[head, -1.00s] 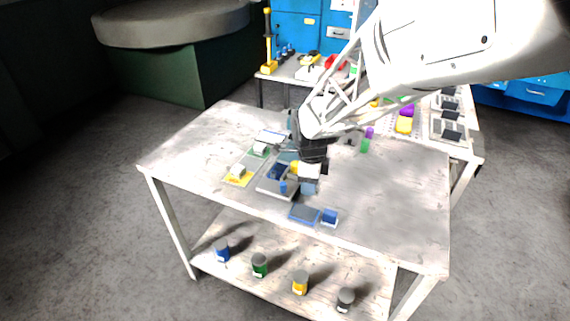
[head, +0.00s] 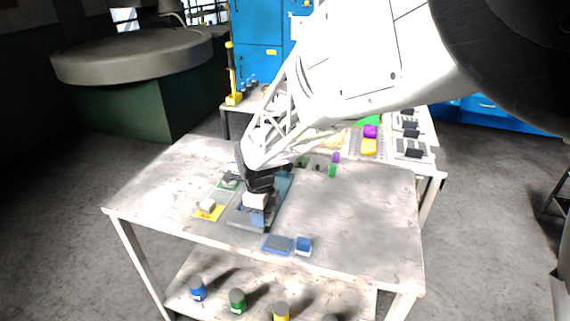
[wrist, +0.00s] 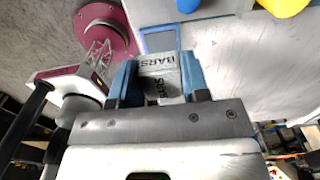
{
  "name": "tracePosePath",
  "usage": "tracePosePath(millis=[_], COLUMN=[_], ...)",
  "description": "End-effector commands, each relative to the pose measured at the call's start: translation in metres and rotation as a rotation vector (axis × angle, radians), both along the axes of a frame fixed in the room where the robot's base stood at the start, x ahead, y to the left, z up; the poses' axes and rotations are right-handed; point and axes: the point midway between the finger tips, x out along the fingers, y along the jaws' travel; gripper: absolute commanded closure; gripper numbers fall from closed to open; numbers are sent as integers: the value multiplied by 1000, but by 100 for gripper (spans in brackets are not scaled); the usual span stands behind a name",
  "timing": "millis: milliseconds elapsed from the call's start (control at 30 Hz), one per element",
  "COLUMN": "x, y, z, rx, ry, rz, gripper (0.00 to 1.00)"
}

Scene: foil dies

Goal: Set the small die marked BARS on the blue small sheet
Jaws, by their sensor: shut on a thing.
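My gripper (head: 257,208) is shut on a small whitish die marked BARS, which shows between the blue fingers in the wrist view (wrist: 158,75). A dark patch with lettering shows on the die's lower part. In the wrist view a blue-bordered small sheet (wrist: 147,42) lies just beyond the die, partly hidden by it. In the head view my gripper is over or close to a grey tray (head: 238,218) and hides part of it. A blue-edged flat piece (head: 278,245) lies near the table's front edge; I cannot tell whether it is the same sheet.
A white block (head: 207,205) sits on a yellow sheet (head: 215,215) at left, near a green sheet (head: 222,187). A blue block (head: 304,245) stands beside the blue-edged piece. The table's right part (head: 370,220) is clear. Several jars stand on the lower shelf.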

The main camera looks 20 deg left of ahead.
Motion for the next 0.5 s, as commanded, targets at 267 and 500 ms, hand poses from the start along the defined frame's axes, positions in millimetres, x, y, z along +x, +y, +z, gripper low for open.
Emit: tracePosePath(millis=[267, 500], x=[23, 51], y=[19, 41], z=[-3, -7], rx=[0, 0], ry=[0, 0], rz=[0, 0], gripper=[88, 88])
